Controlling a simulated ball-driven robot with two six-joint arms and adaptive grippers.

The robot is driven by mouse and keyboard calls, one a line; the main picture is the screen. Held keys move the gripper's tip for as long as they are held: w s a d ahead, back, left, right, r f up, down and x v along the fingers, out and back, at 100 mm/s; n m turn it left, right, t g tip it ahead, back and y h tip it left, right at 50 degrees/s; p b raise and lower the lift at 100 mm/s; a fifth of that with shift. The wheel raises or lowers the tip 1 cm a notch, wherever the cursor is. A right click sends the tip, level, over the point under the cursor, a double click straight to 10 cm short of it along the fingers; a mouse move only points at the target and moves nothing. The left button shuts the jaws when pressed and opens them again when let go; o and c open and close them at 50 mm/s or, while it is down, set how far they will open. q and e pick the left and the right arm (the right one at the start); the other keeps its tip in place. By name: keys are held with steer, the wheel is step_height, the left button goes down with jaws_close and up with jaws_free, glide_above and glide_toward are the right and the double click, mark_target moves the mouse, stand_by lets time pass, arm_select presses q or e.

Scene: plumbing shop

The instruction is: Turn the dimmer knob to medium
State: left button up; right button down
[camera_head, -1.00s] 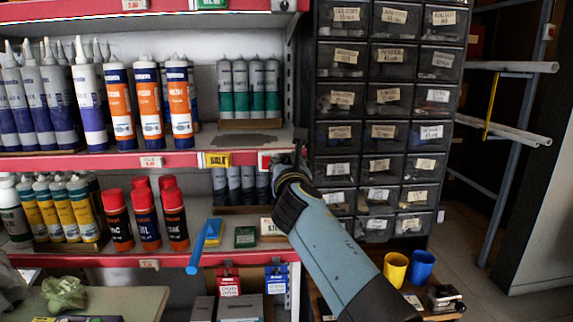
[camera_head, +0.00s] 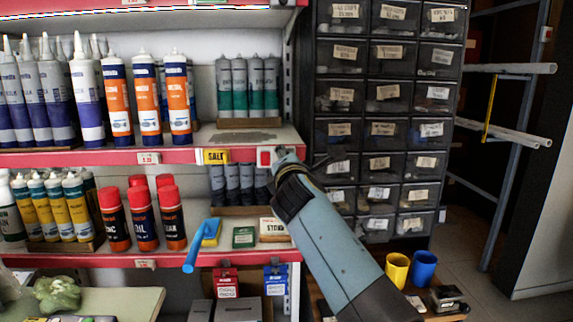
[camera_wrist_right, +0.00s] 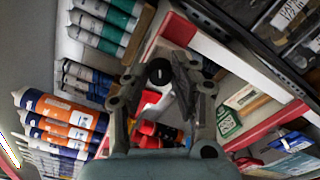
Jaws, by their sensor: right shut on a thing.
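The dimmer knob is a round black knob (camera_wrist_right: 159,71). In the right wrist view it sits between the two fingers of my right gripper (camera_wrist_right: 160,82), which is shut on it. A pale mark shows on its face; its exact setting cannot be told. In the head view my right gripper (camera_head: 287,160) is at the right end of the red front edge of the middle shelf, beside a small red and white plate (camera_head: 265,156). The gripper and wrist hide the knob there. My left gripper is not in view.
Tubes and cartridges (camera_head: 148,100) stand on the shelves to the left. Spray cans (camera_head: 143,215) stand on the lower shelf. A drawer cabinet (camera_head: 387,130) stands close on the right. Yellow (camera_head: 397,269) and blue (camera_head: 424,268) cups stand low at the right.

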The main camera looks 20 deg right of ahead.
steer(key=m+b, duration=0.1)
steer(key=m, duration=0.2)
steer(key=m+b, duration=0.1)
steer(key=m, duration=0.1)
steer(key=shift+f+m, duration=0.2)
steer(key=shift+m, duration=0.2)
stand_by(0.4)
steer(key=c, duration=1.4)
jaws_free()
steer(key=shift+r, duration=0.1)
